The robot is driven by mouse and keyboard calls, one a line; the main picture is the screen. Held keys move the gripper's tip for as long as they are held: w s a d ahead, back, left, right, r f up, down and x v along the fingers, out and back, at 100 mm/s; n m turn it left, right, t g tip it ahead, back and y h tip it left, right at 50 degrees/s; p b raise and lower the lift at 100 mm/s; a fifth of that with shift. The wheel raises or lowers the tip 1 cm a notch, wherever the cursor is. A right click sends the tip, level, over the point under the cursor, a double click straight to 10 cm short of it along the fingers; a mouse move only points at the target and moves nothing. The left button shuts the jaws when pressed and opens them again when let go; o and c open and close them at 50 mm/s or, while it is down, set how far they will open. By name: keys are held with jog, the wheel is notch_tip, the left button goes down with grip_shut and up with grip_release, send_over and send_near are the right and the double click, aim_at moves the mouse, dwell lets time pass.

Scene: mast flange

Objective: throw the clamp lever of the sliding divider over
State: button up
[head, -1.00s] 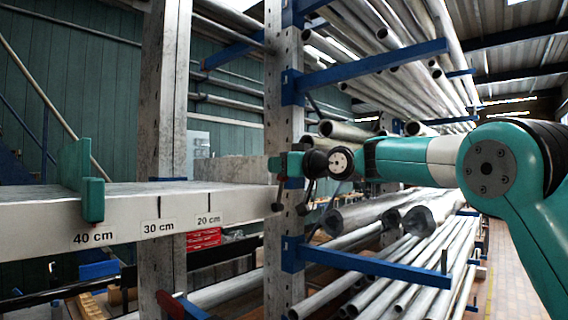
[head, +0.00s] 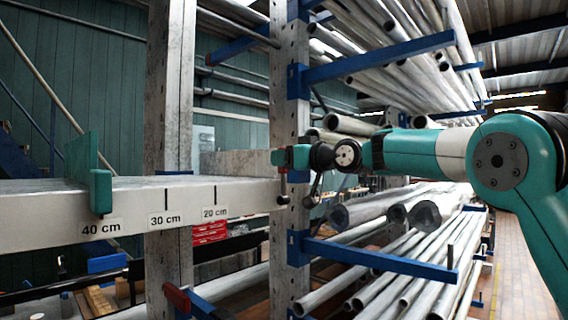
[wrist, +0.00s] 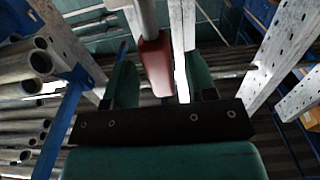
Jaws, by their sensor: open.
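The teal sliding divider (head: 101,191) stands on the white beam (head: 130,204) at the 40 cm mark, at left in the head view. I cannot make out a clamp lever on it there. My gripper (head: 282,157) is at the right end of the beam, in front of a perforated post, well right of the divider. In the wrist view my gripper (wrist: 160,80) has its two teal fingers apart. A red piece (wrist: 155,65) on a grey rod appears between them; I cannot tell its depth or whether it is the lever. No contact shows.
Blue rack arms (head: 380,262) carry many metal pipes (head: 400,215) at right, below and above my arm. A red-ended piece (head: 177,298) lies low at left.

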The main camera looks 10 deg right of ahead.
jog(key=b+v, duration=0.4)
jog(key=v, duration=0.3)
jog(key=shift+b, duration=0.35)
jog(key=s+a+f+g+h+b, duration=0.1)
jog(key=s+a+f+g+b, duration=0.15)
jog(key=s+f, duration=0.7)
jog(key=s+a+f+g+h+b, duration=0.2)
jog(key=s+f+g, duration=0.2)
jog(key=s+f, duration=0.55)
jog(key=s+a+f+g+h+b, duration=0.15)
jog(key=s+f+g+b, duration=0.35)
jog(key=f, duration=0.9)
jog(key=s+d+f+g+h, duration=0.1)
jog(key=s+f, duration=0.4)
jog(key=s, duration=0.3)
jog(key=s+d+f+g+h, duration=0.1)
jog(key=s+f+g, duration=0.1)
jog(key=s+f, duration=0.3)
jog(key=s, duration=0.3)
jog(key=shift+f+p, duration=0.3)
jog(key=shift+c, duration=0.8)
